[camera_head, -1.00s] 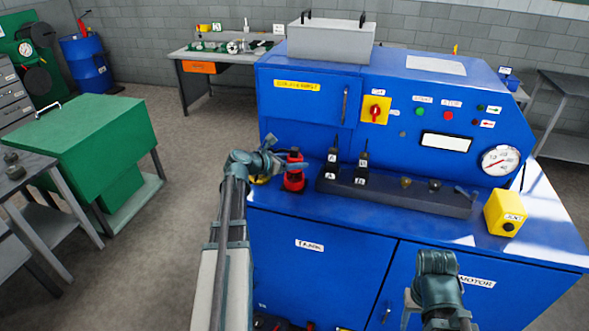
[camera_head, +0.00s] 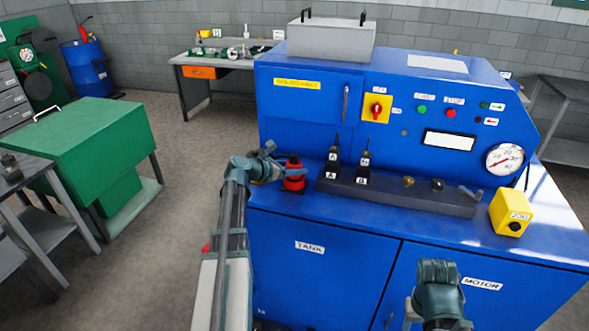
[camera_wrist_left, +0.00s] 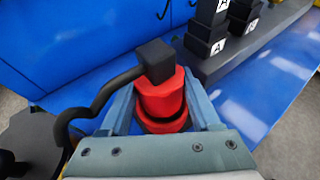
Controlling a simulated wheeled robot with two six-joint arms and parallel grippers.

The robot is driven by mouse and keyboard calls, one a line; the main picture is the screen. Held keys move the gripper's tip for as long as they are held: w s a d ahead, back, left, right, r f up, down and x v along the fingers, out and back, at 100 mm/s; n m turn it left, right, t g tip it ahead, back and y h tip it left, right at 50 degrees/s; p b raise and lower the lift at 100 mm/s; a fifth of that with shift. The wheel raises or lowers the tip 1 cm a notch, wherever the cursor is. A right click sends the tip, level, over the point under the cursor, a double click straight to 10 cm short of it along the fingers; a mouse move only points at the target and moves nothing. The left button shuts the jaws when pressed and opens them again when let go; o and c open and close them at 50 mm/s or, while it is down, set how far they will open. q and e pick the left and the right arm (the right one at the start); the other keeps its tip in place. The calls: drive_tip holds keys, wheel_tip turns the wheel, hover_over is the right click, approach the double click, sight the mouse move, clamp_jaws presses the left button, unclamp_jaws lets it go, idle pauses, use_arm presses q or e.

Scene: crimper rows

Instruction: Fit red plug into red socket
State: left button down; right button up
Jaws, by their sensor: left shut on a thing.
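The red plug (camera_wrist_left: 162,98) has a black block on top with a black cable running off left in the left wrist view. My left gripper (camera_wrist_left: 158,112) has its two fingers on either side of it and is shut on it. A dark band and another red part lie just below the plug; I cannot tell whether that is the red socket. In the head view the red plug (camera_head: 292,163) is at the left end of the blue bench, with my left gripper (camera_head: 276,166) at its left side. My right arm shows at lower right; its fingertips are not clear.
A dark rail (camera_head: 400,196) with two black blocks marked with letters stands right of the plug. A yellow box (camera_head: 511,212) sits at the bench's right end. The blue panel rises behind. The floor left of the bench is open before the green cabinet (camera_head: 88,150).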

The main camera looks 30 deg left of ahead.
use_arm(q)
drive_tip(key=shift+c, duration=0.6)
unclamp_jaws()
drive_tip(key=shift+s+r+p, duration=0.1)
drive_tip(key=shift+r+p, duration=0.15)
drive_tip(key=shift+p, duration=0.15)
drive_tip(key=p+v, duration=0.4)
drive_tip(key=v, duration=0.7)
drive_tip(key=shift+s+a, duration=0.2)
drive_tip(key=shift+s, duration=0.1)
drive_tip(key=shift+r, duration=0.1)
